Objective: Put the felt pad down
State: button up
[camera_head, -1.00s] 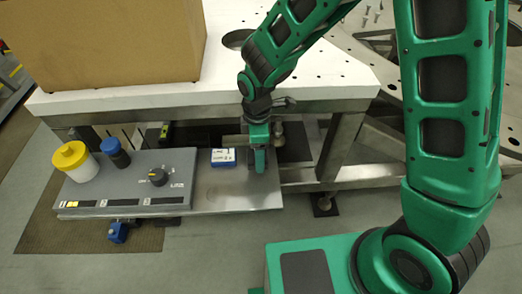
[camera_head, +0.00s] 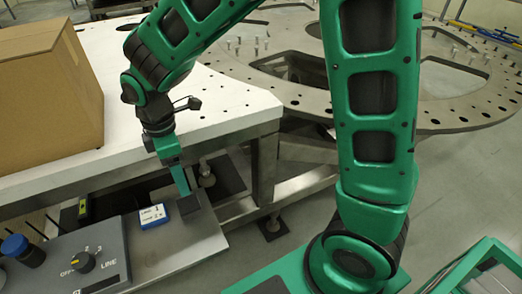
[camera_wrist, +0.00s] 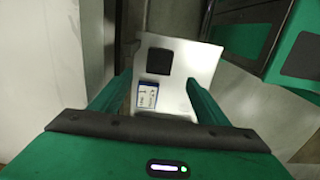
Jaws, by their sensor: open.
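The felt pad (camera_wrist: 159,62) is a small dark square lying flat on the bare grey metal plate (camera_wrist: 180,99) in the wrist view. In the head view the pad (camera_head: 190,207) shows as a dark patch by my fingertips. My gripper (camera_wrist: 158,78) is open, its two green fingers apart, with nothing held between them. In the head view my gripper (camera_head: 182,184) points down over the plate, just by the pad. I cannot tell the exact height of the fingertips above it.
A blue and white labelled box (camera_head: 154,216) sits close beside the pad. A control panel with a black knob (camera_head: 83,262) and a blue-capped bottle (camera_head: 22,250) are to the left. A white table (camera_head: 225,100) with a cardboard box (camera_head: 45,95) stands behind.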

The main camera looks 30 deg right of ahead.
jog(key=s+d+r+m, duration=0.25)
jog(key=d+m, duration=0.35)
jog(key=d, duration=0.5)
jog(key=s+d+r+m, duration=0.1)
jog(key=d+r+m, duration=0.35)
jog(key=d, duration=0.65)
jog(key=s+d+r+m, duration=0.1)
jog(key=s+d+m, duration=1.2)
jog(key=s, duration=0.4)
jog(key=shift+s+d+m, duration=0.2)
jog(key=shift+d+m, duration=0.15)
jog(key=shift+d, duration=0.3)
